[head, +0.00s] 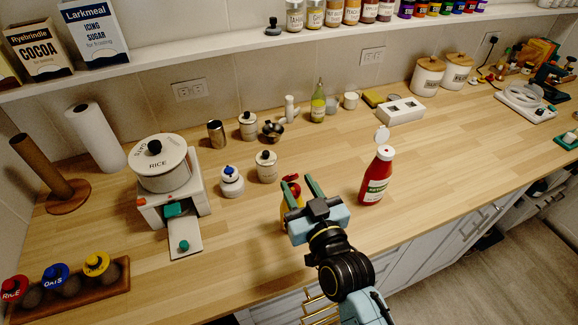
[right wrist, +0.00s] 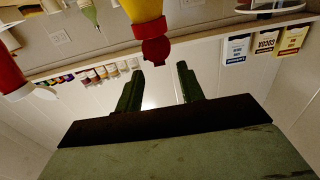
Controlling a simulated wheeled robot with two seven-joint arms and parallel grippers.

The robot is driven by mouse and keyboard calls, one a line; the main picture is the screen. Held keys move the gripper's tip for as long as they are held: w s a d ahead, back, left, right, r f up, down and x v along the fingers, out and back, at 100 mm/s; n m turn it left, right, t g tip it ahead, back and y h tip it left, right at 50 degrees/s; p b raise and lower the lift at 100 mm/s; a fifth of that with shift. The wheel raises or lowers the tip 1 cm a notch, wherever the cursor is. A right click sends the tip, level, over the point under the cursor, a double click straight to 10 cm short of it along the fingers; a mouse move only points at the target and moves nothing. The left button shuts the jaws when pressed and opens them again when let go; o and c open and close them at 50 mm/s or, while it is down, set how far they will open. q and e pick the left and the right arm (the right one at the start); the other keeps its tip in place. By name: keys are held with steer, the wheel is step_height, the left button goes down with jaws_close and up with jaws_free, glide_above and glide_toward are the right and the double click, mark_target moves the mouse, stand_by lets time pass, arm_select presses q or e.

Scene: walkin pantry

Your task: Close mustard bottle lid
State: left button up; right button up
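The mustard bottle (head: 284,217) is yellow with a red top (head: 294,188) and stands on the counter, largely hidden behind my right gripper. A red round piece shows above the top, between the fingers; the lid looks raised, but its exact angle is unclear. In the right wrist view, turned upside down, the yellow mustard bottle (right wrist: 143,8) and its red top (right wrist: 154,45) appear beyond the fingers. My right gripper (head: 303,187) is open, its green fingers apart with nothing between them in the wrist view (right wrist: 160,80). My left gripper is not in view.
A red ketchup bottle (head: 376,180) with its white lid (head: 382,134) flipped up stands right of my right gripper. Left are a white jar (head: 231,182), a lidded canister (head: 266,168) and a rice dispenser (head: 160,165). Clear counter lies in front, towards the edge.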

mark_target(292, 175)
steer(key=x, duration=0.6)
